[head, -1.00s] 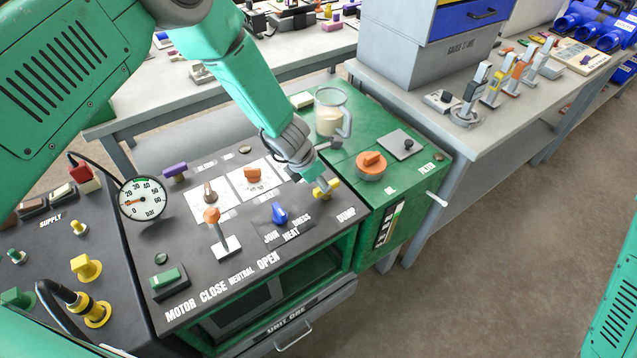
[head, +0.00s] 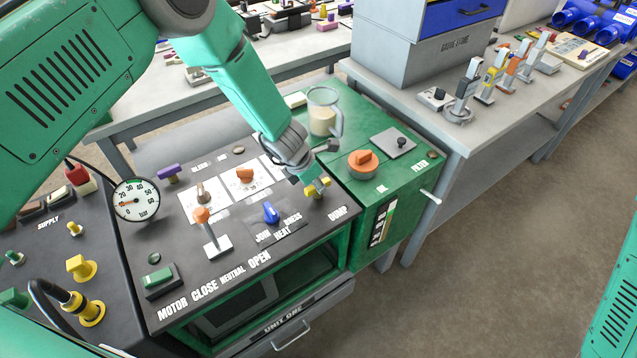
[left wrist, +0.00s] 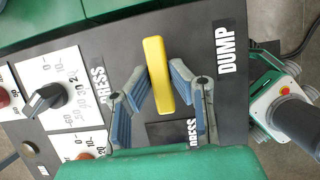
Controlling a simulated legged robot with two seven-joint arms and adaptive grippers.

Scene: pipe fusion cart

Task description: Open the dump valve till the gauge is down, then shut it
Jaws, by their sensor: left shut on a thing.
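The dump valve's yellow handle (head: 317,189) is at the right end of the dark panel, by the word DUMP. In the left wrist view the handle (left wrist: 158,76) is an upright, slightly tilted bar between two finger pads. My left gripper (head: 311,184) is shut on it, reaching down from above; the fingers also show in the left wrist view (left wrist: 162,92). The round white gauge (head: 136,200) stands at the panel's back left. Its orange needle points left, near the 10 mark; the exact reading is too small to tell. My right gripper is not in view.
An orange-knobbed lever (head: 206,222), a blue knob (head: 270,212) and a green button (head: 160,277) sit on the same panel. A clear jug (head: 323,112) and an orange cap (head: 363,160) are on the green tank to the right. Open floor lies at the lower right.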

